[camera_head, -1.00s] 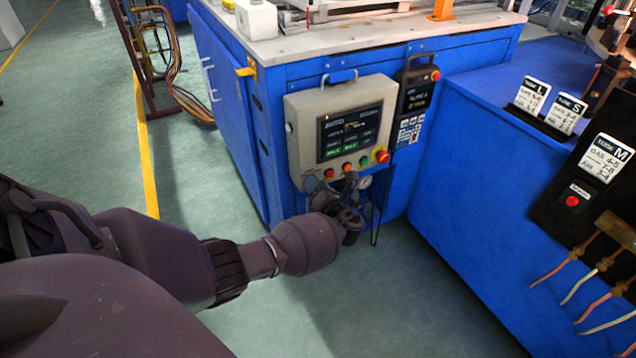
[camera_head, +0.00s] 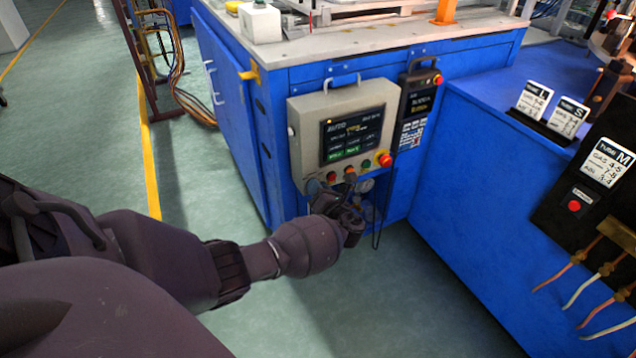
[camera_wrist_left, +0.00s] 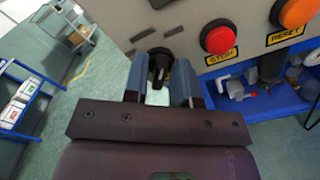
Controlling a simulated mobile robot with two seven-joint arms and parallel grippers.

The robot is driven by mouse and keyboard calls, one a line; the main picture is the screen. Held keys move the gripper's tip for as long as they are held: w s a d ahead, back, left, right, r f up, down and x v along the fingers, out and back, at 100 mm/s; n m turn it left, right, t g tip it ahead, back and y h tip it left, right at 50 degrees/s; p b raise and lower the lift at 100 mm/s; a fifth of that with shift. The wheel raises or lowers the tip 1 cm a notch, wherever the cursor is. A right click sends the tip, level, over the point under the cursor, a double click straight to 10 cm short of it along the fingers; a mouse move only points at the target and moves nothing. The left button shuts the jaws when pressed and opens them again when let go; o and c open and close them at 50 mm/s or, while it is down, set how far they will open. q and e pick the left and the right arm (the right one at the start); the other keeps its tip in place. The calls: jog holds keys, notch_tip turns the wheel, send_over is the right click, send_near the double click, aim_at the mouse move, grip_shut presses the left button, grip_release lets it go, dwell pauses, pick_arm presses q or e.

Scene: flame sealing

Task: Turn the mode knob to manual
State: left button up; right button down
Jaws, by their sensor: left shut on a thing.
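The grey control panel (camera_head: 297,128) is mounted on the blue machine, and its screen (camera_head: 350,136) reads AUTO. The mode knob (camera_wrist_left: 159,64) is a black knob at the panel's lower left, in the left wrist view. My left gripper (camera_wrist_left: 160,78) is shut on it, with one blue-grey finger on each side. In the head view my left gripper (camera_head: 335,188) is at the panel's lower edge and the knob is hidden. The knob's label cannot be read. My right gripper is not in view.
A red stop button (camera_wrist_left: 218,38) and an orange reset button (camera_wrist_left: 297,12) sit right of the knob. A red emergency button (camera_head: 385,160) is at the panel's right. A dark pendant (camera_head: 418,90) hangs beside the panel. Green floor is clear at the left.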

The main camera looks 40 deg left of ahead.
pick_arm(q)
jog(key=shift+s+n, duration=0.15)
jog(key=shift+n, duration=3.65)
jog(key=o, duration=0.7)
jog(key=shift+c, duration=0.2)
